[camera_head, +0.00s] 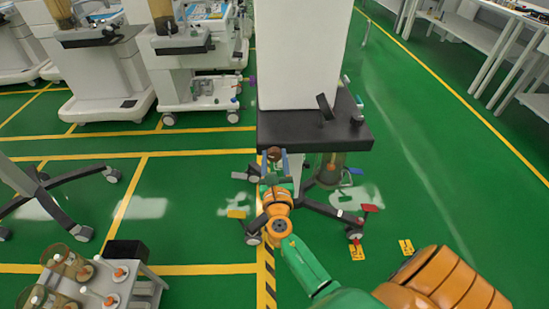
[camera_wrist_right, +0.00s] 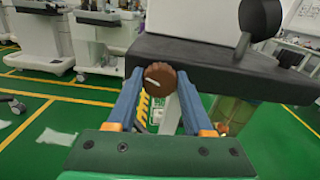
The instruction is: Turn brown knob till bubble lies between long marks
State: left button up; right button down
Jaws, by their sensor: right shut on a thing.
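The brown knob (camera_wrist_right: 160,80) is a round ridged disc with a pale line on its face, on the near side of the dark cart top (camera_wrist_right: 225,62). The line runs slightly tilted from upper left to lower right. My right gripper (camera_wrist_right: 159,74) is shut on the knob, one blue finger on each side. In the head view the knob (camera_head: 273,153) shows small between the fingertips of the right gripper (camera_head: 275,157), at the cart's front edge. No bubble or long marks can be made out in either view. My left gripper is not in view.
A black lever (camera_head: 325,106) stands on the cart top beside a tall white column (camera_head: 300,50). A brownish jar (camera_head: 330,168) hangs below. A small trolley with jars (camera_head: 105,285) stands at lower left. Wheeled legs spread under the cart. Green floor is open at right.

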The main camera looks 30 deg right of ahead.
jog(key=m+b, duration=0.1)
jog(key=m, duration=0.2)
jog(key=m+b, duration=0.1)
jog(key=m, duration=0.2)
jog(key=shift+d+f, duration=0.1)
jog(key=shift+f, duration=0.1)
jog(key=shift+s+m+b, duration=0.1)
jog(key=shift+m+b, duration=0.95)
jog(key=shift+m, duration=1.65)
jog(key=shift+c, duration=1.5)
grip_release()
jog(key=shift+r, duration=0.1)
jog(key=v, duration=0.7)
jog(key=shift+b, duration=0.45)
